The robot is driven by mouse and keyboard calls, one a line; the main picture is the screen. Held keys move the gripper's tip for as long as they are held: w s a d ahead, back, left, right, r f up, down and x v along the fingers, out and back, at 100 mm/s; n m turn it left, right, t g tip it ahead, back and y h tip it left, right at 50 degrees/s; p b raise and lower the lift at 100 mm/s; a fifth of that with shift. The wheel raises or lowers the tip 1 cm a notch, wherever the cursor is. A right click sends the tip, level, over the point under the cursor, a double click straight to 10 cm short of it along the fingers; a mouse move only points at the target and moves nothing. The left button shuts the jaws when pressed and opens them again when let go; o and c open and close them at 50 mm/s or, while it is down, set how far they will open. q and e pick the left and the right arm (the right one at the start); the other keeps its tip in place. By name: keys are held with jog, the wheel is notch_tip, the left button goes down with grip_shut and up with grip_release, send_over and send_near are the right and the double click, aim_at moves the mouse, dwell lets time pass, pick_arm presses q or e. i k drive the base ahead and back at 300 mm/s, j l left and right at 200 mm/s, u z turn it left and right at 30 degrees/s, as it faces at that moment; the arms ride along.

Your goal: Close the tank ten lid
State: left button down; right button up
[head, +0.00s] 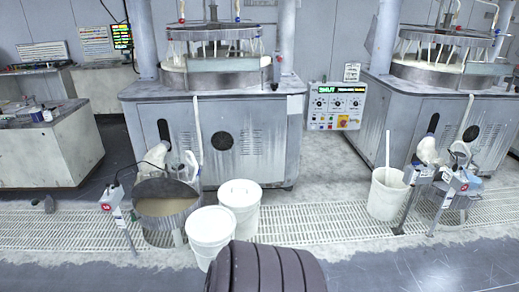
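An open round metal tank (166,206) with brownish liquid stands in the floor grating at the left. A grey post with a red label (112,200) stands at its left side; I cannot read the label. A second tank (459,199) sits at the far right, partly hidden behind posts with red labels (444,203). I cannot tell which tank is number ten, and I cannot clearly make out a hinged lid on either. Neither of my grippers is in view.
An open white bucket (387,195) with a stick stands left of the right tank. Polishing machines (225,140) (440,105) stand behind. Grating between the buckets is clear.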

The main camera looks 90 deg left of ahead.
aim_at(157, 187)
jog(key=u, duration=3.6)
